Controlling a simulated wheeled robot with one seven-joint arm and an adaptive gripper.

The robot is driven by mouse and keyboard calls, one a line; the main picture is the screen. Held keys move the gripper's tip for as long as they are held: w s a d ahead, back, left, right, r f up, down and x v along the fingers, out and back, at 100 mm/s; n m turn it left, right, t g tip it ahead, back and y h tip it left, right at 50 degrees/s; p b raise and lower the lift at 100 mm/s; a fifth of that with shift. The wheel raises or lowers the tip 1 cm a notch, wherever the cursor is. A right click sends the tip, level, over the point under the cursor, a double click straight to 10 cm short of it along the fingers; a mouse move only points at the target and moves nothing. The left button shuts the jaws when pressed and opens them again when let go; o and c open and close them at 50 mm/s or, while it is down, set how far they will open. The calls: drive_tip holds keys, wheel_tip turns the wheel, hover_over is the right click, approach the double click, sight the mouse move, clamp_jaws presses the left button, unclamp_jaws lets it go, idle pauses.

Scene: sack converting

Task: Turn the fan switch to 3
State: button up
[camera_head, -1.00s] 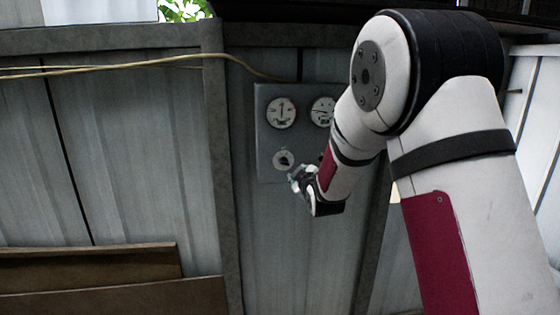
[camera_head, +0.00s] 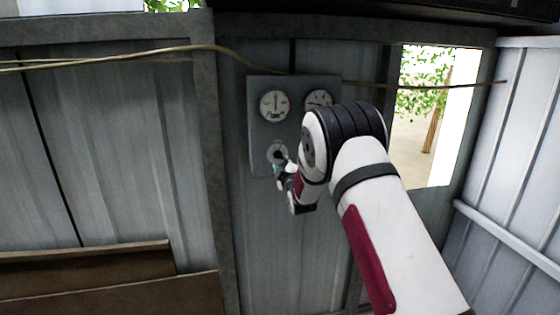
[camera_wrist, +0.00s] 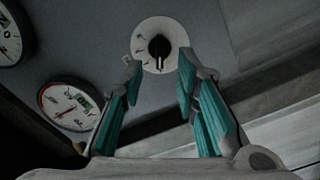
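The grey control panel (camera_head: 262,125) hangs on the corrugated wall in the head view. Its lower left holds a round white dial with a dark knob, the switch (camera_head: 277,153). In the wrist view the switch (camera_wrist: 158,48) has a black knob on a white plate with small marks, too small to read surely. My gripper (camera_wrist: 156,75) has its two teal fingers spread apart, with the knob seen between and just beyond the tips. No contact is visible. In the head view my gripper (camera_head: 280,166) is at the dial's lower edge and partly hides it.
Two round gauges, left (camera_head: 274,105) and right (camera_head: 318,102), sit above on the panel; my arm partly hides the panel's right side. A cable (camera_head: 130,55) runs along the wall above. A window opening (camera_head: 425,115) is to the right. Brown boards (camera_head: 90,265) stand at lower left.

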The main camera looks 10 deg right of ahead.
sight(279, 157)
drive_tip(key=shift+w, duration=2.6)
drive_tip(key=shift+c, duration=0.3)
clamp_jaws()
